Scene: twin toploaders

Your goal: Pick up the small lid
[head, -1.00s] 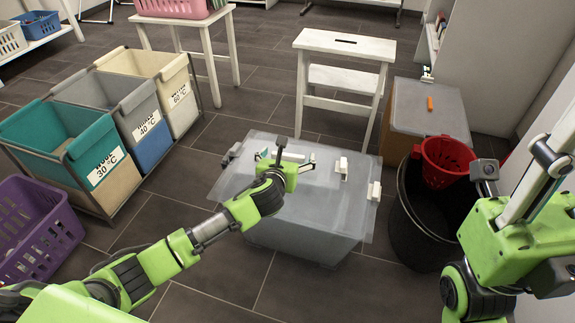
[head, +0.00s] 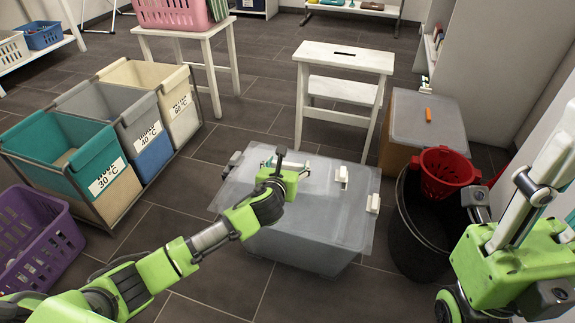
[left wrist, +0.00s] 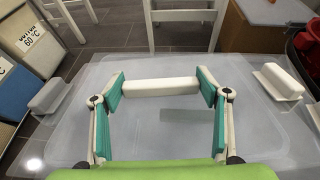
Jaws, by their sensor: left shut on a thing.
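The small lid is a clear sheet with a white bar handle (left wrist: 160,87). It is at the top of the grey translucent box (head: 300,243), over the larger clear lid (head: 352,215). My left gripper (head: 287,165) is at the handle. In the left wrist view its teal-padded fingers (left wrist: 161,84) are shut on the handle, one at each end. The small lid's edges are faint, and I cannot tell whether it touches the larger lid or is just above it. My right arm shows at the right, but its fingertips do not.
White clips (head: 342,177) stand on the larger lid's rim. A dark bin (head: 425,235) with a red basket (head: 442,172) is close at the right. A white step stool (head: 345,57) stands behind, laundry bins (head: 85,160) at the left. Floor in front is clear.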

